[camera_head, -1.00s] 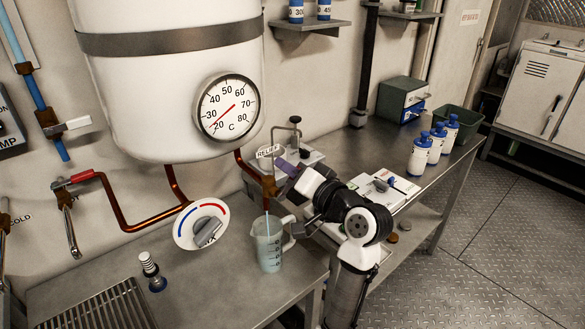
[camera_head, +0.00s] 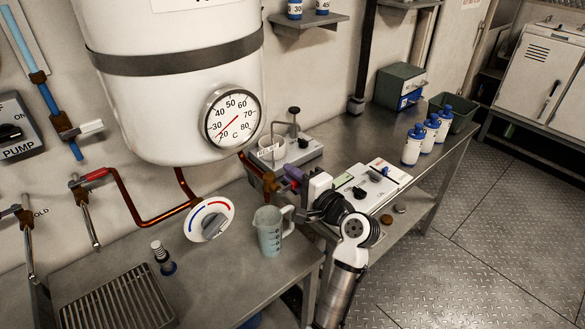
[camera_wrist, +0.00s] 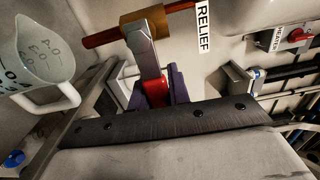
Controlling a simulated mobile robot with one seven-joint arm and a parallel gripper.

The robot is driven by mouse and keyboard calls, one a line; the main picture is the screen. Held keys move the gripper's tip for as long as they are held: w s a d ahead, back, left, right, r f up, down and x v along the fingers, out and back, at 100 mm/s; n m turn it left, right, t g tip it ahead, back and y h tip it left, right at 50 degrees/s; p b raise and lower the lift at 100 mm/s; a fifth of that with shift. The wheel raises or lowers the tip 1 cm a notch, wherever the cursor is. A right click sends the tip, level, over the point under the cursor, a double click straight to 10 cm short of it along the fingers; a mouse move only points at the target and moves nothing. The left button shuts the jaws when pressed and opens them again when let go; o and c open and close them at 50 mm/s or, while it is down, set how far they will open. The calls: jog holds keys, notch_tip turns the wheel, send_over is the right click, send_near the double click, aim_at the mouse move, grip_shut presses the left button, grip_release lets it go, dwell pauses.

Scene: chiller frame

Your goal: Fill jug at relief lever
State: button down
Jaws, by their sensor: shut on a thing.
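The clear jug (camera_head: 269,232), with printed marks and a handle, stands upright on the steel bench below the brass relief valve (camera_head: 268,180). It looks pale blue inside, but its liquid level is hard to read. No stream shows between valve and jug. In the wrist view the jug (camera_wrist: 38,58) is at the upper left. My gripper (camera_head: 292,175) is right of the valve. In the wrist view its purple fingers (camera_wrist: 178,86) are shut around the red grip of the silver relief lever (camera_wrist: 146,58); the grip is partly hidden. The RELIEF label (camera_wrist: 203,27) is beside the valve.
The white tank with its dial gauge (camera_head: 232,118) hangs above. White bottles (camera_head: 413,146) stand on the right bench.

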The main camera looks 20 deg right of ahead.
jog(key=shift+f+m, duration=0.3)
jog(key=shift+f, duration=0.1)
jog(key=c, duration=1.3)
grip_release()
jog(key=shift+r, duration=0.1)
jog(key=b+v, duration=0.3)
jog(key=v, duration=1.1)
jog(key=shift+w, duration=0.1)
